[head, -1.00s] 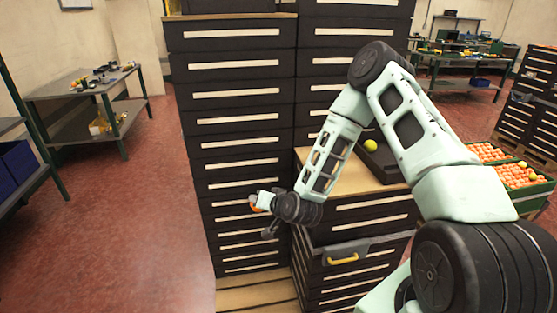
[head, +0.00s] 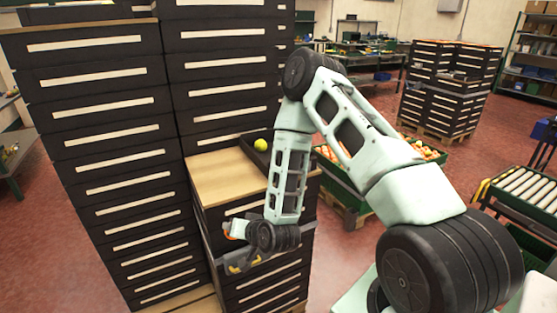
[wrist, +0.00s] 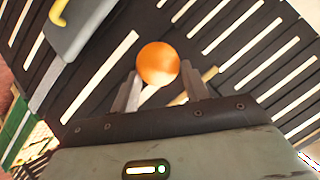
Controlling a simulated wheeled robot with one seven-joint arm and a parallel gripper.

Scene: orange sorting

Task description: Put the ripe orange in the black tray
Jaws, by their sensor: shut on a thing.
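My gripper (head: 236,230) is low in front of the drawer cabinets, below the wooden top and apart from the tray. In the wrist view, my gripper (wrist: 165,82) is shut on a ripe orange (wrist: 158,63), held between the fingertips. In the head view only a small bit of the orange shows beside the gripper. The black tray (head: 249,150) lies on the wooden top, partly hidden behind my arm. A yellow-green fruit (head: 261,145) is in the tray.
The wooden top (head: 215,177) is bare left of the tray. Tall dark drawer cabinets (head: 105,150) stand left of it. A yellow handle (wrist: 68,12) is near the gripper. Green crates of oranges (head: 345,178) stand behind my arm, and a roller conveyor (head: 525,190) is at the right.

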